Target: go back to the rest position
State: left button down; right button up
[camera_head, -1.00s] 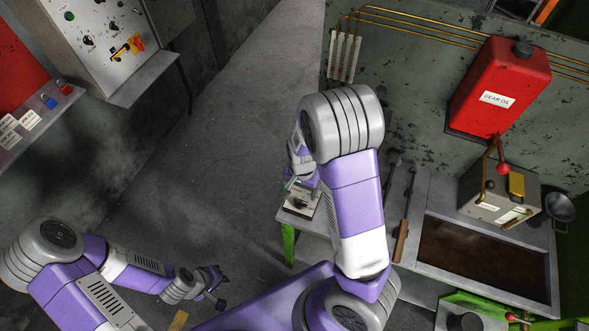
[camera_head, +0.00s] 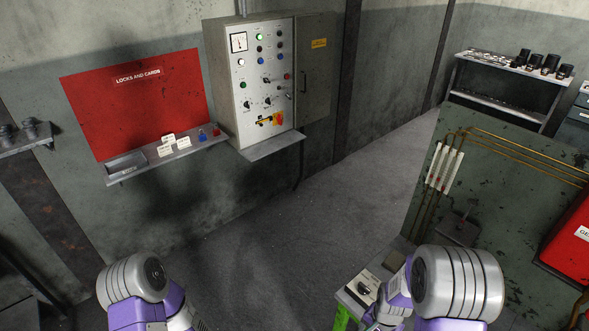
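Two of my arms show at the bottom edge. My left arm comes in at the lower left, with its grey joint and purple link in view; its gripper is below the frame. My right arm stands at the lower right, and its large grey joint hides what is behind it. The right gripper is not visible, hidden by the arm or out of frame. No held object can be seen.
A control cabinet (camera_head: 264,88) and a red locks-and-cards board (camera_head: 135,103) with a shelf (camera_head: 168,158) are on the wall. The grey floor (camera_head: 300,232) between is clear.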

pick_arm(q)
notch_tip(320, 180, down, 11)
jog(key=w+b, duration=0.1)
jog(key=b, duration=0.9)
jog(key=shift+w+f, duration=0.15)
jog(key=shift+w, duration=0.1)
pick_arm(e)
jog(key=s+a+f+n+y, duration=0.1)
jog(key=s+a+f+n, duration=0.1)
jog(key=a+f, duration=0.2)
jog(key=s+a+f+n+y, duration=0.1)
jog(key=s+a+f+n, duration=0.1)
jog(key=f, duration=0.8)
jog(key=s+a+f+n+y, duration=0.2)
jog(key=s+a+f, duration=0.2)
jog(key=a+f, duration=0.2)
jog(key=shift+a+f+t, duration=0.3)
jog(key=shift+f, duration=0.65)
